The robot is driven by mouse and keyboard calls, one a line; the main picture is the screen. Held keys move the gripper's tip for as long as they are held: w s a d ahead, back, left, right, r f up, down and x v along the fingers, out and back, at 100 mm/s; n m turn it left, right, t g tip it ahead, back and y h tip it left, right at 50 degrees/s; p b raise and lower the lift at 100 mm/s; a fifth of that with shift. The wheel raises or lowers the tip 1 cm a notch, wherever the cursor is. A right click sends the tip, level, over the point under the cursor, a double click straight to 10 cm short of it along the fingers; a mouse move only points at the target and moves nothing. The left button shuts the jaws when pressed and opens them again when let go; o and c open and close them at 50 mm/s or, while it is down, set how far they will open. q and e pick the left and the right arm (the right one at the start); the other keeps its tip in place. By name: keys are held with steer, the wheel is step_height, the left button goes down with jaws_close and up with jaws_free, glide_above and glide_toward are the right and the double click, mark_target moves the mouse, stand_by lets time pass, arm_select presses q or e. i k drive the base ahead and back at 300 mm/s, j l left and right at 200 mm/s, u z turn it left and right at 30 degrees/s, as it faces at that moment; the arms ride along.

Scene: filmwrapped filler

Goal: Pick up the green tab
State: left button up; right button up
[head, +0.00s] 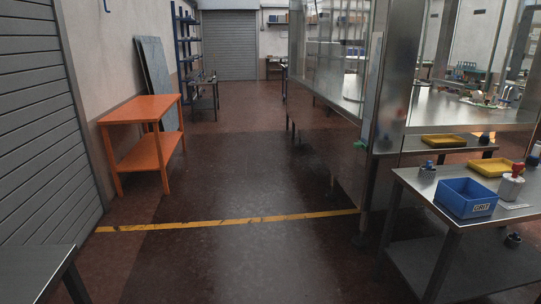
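A small green tab (361,144) shows at the lower edge of the tall metal-framed enclosure (372,90), right of the picture's middle. It sits near the enclosure's front corner post and is too small to make out how it is attached. Neither of my grippers is in view, and nothing of my arms shows near the tab.
A metal table (415,183) at the right holds a blue bin (466,198) marked GRIT, a yellow tray (495,168) and small bottles. An orange table (140,110) stands left. The floor between is clear, crossed by a yellow line (230,221).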

mark_target(360, 144)
steer(key=i+z, duration=0.2)
steer(key=i, duration=0.3)
steer(key=i+j+z, duration=0.15)
steer(key=i, duration=0.3)
steer(key=i+j+z, duration=0.2)
steer(key=i, duration=0.3)
steer(key=i+j+z, duration=0.15)
steer(key=i+z, duration=0.2)
steer(key=i+j+z, duration=0.45)
steer(key=z, duration=0.2)
steer(key=k+j, duration=0.05)
steer(key=j, duration=0.05)
